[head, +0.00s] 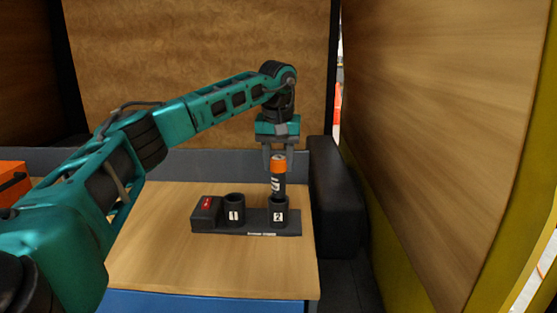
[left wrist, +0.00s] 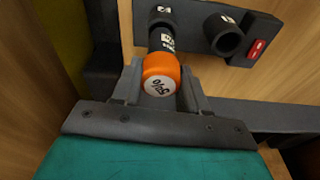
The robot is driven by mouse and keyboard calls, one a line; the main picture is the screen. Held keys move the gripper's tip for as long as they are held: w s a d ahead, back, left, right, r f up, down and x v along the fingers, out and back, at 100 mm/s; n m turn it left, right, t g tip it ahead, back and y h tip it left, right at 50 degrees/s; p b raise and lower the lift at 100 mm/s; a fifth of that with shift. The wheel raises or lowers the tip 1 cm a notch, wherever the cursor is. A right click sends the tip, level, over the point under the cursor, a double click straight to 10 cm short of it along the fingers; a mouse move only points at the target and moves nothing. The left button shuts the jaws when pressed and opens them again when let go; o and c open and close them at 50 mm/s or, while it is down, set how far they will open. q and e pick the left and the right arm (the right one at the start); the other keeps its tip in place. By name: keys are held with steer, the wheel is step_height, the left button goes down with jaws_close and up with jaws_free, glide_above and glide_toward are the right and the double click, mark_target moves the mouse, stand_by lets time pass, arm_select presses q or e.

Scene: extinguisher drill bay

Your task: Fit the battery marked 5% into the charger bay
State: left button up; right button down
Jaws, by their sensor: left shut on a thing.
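The battery (head: 278,177) has an orange cap and a dark body with white print. In the left wrist view its cap (left wrist: 160,77) reads 5%. My left gripper (head: 279,156) points down and is shut on the battery near its cap. The battery stands upright with its lower end at the mouth of the bay marked 2 (head: 279,216); how deep it sits is hidden. The charger (head: 256,231) is a dark base with two cup-like bays and a red label at its left end. The bay marked 1 (head: 235,211) looks empty. My right gripper is not in view.
The charger stands on a light wooden table (head: 170,255). A dark padded block (head: 338,185) is close on the right, and a wooden panel (head: 440,100) rises beyond it. An orange box (head: 12,185) is at the far left. The table's front is clear.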

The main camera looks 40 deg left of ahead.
mark_target(279, 189)
arm_select(q)
steer(key=shift+f, duration=3.8)
stand_by(0.8)
steer(key=o, duration=1.1)
steer(key=shift+s, duration=0.1)
steer(key=shift+o, duration=0.6)
steer(key=shift+d, duration=0.1)
steer(key=r, duration=0.8)
steer(key=s+d+r, duration=0.1)
steer(key=r, duration=0.3)
steer(key=shift+s+d+r, duration=0.1)
steer(key=shift+r, duration=0.25)
